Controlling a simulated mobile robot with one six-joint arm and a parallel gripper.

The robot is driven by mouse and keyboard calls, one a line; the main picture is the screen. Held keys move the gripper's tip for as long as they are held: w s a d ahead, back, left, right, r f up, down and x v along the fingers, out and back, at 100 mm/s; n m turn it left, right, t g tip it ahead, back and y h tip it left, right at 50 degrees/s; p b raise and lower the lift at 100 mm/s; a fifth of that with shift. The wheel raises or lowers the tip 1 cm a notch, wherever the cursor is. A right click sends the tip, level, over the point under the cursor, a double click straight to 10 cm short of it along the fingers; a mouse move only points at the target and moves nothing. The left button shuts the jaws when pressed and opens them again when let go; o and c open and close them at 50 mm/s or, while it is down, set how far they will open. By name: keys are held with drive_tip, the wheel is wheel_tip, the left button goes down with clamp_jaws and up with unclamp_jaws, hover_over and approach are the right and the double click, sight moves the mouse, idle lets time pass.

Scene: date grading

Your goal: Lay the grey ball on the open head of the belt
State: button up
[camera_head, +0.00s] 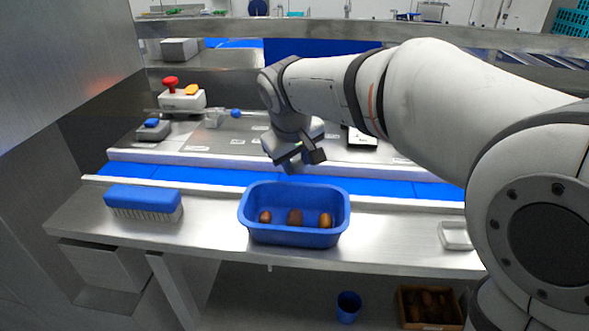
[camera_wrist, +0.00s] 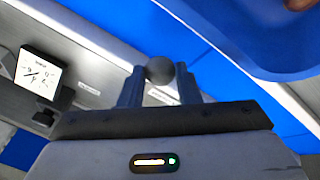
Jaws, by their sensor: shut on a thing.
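My gripper (camera_wrist: 160,80) is shut on the grey ball (camera_wrist: 160,69), which sits between the two fingertips in the wrist view. In the head view my gripper (camera_head: 298,164) hangs above the blue belt (camera_head: 220,177), behind the blue tub; the ball cannot be made out there. The belt runs left to right along the back of the steel bench, and its left end lies bare behind the brush. The belt also shows in the wrist view (camera_wrist: 160,30), beyond the fingers.
A blue tub (camera_head: 294,235) with brown dates stands in front of the belt. A blue-topped brush (camera_head: 143,202) lies to its left. A red button box (camera_head: 182,97), a rod with a blue knob (camera_head: 236,113) and a small display (camera_head: 362,139) stand behind the belt.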

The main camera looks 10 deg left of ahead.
sight(295, 170)
drive_tip(key=shift+f, duration=1.4)
drive_tip(key=shift+f, duration=0.25)
drive_tip(key=o, duration=0.9)
drive_tip(key=shift+r, duration=0.15)
drive_tip(key=shift+o, duration=0.2)
drive_tip(key=shift+r, duration=0.2)
drive_tip(key=b+v, duration=0.1)
drive_tip(key=v, duration=1.1)
drive_tip(key=shift+a, duration=0.1)
